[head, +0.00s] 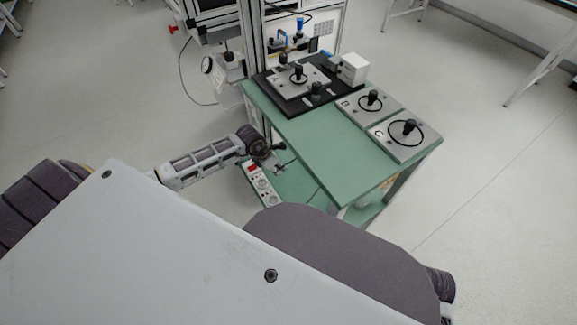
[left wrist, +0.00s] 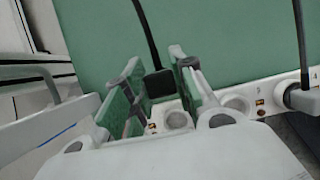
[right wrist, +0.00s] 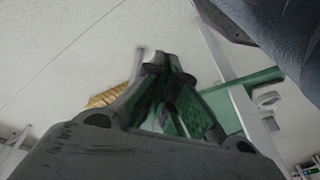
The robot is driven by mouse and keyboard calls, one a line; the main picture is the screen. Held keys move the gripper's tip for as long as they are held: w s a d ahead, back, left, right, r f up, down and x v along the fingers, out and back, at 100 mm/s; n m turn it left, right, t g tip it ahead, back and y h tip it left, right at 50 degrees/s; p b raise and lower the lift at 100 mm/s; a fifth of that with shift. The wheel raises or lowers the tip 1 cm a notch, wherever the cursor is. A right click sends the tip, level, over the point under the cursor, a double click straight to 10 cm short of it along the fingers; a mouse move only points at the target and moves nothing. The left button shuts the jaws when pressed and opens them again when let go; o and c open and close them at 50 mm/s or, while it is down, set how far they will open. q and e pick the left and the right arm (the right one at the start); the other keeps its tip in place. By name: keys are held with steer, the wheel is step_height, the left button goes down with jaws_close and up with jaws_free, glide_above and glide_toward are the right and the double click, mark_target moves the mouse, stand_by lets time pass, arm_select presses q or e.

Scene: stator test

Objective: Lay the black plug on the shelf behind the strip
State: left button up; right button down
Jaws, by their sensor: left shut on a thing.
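The black plug (left wrist: 160,84) is between the fingers of my left gripper (left wrist: 158,80), which is shut on it. Its black cord runs up from it over the green shelf (left wrist: 225,40). My right gripper (right wrist: 168,72) shows in the right wrist view over the floor, with nothing clearly held.
Another plug with a black cord (left wrist: 300,98) sits in the strip at the right. Above the shelf is the green tabletop (head: 340,150) with plates bearing black knobs (head: 405,135) and a test stand. The shelf behind the strip looks mostly clear, apart from cords.

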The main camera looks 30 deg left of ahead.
arm_select(q)
steer(key=w+d, duration=0.2)
steer(key=w, duration=0.1)
steer(key=shift+w+b, duration=0.25)
steer(key=shift+b, duration=0.15)
steer(key=shift+w+d, duration=0.1)
arm_select(e)
steer(key=shift+s+a+r, duration=0.15)
steer(key=shift+s+r, duration=0.05)
steer(key=shift+r, duration=0.6)
arm_select(q)
steer(key=shift+w, duration=0.1)
arm_select(e)
steer(key=shift+w+f, duration=0.1)
